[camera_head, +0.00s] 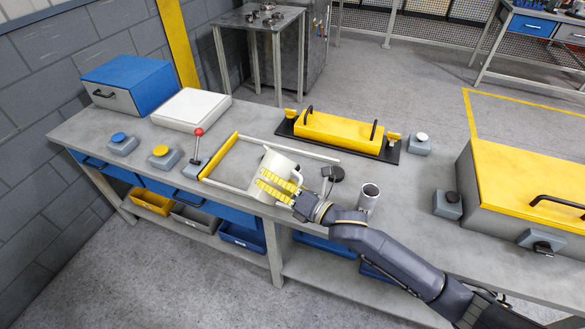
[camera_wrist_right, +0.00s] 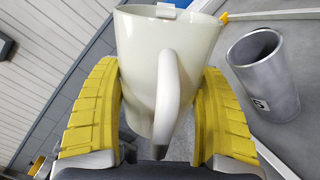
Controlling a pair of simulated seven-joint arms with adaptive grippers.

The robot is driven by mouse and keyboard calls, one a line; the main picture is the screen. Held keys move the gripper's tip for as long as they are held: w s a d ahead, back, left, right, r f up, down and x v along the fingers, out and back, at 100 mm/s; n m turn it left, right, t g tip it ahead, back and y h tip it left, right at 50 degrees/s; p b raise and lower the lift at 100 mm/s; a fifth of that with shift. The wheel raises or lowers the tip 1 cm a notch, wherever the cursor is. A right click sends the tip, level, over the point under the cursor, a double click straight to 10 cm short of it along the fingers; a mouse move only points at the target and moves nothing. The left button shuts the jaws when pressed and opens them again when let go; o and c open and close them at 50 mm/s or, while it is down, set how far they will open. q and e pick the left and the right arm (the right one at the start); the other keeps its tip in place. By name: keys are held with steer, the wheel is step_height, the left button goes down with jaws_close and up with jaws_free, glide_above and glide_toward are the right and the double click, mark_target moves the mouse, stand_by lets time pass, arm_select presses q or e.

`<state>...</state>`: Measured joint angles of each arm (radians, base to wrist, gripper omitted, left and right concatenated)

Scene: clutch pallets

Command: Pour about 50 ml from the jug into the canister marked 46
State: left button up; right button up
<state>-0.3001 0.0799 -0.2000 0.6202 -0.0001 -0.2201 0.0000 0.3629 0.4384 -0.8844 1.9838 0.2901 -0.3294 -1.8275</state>
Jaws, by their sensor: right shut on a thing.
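The cream-white jug (camera_head: 273,174) is in my right gripper (camera_head: 275,187), whose yellow fingers close on its sides. In the right wrist view the jug (camera_wrist_right: 168,70) shows with its handle towards the camera, between both fingers (camera_wrist_right: 160,115). It appears slightly tilted in the head view; its contents are hidden. An open grey metal canister (camera_wrist_right: 265,75) stands to the right of the jug in the right wrist view, apart from it. Its mark is partly turned away and unreadable. A grey metal cylinder (camera_head: 368,197) stands beside my right forearm in the head view; I cannot tell whether they are the same.
A white frame with a yellow bar (camera_head: 219,158) lies around the jug area. A red-knobbed lever (camera_head: 197,145) stands to its left, and a dark round-topped post (camera_head: 333,174) to the jug's right. A yellow handled block (camera_head: 338,130) lies behind. A yellow-lidded case (camera_head: 530,185) is far right.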

steer(key=shift+r, duration=0.15)
steer(key=shift+r+n, duration=0.4)
steer(key=shift+n, duration=0.2)
steer(key=shift+r+n, duration=0.1)
steer(key=shift+n, duration=1.4)
steer(key=f, duration=0.5)
steer(key=shift+s+a+f, duration=0.3)
steer(key=shift+s+a, duration=0.05)
steer(key=shift+s, duration=0.05)
steer(key=shift+s+a+f+n, duration=0.2)
steer(key=shift+f+n, duration=0.1)
steer(key=shift+n, duration=0.2)
steer(key=shift+s+a+f+n, duration=0.15)
steer(key=shift+f+n, duration=0.15)
steer(key=shift+n, duration=0.2)
steer(key=shift+s+a+f+n, duration=0.25)
steer(key=shift+f+n, duration=0.2)
steer(key=shift+n, duration=0.5)
steer(key=shift+s+a+f+n, duration=0.1)
steer(key=shift+s+f+n, duration=0.25)
steer(key=shift+n, duration=0.6)
steer(key=shift+w, duration=0.1)
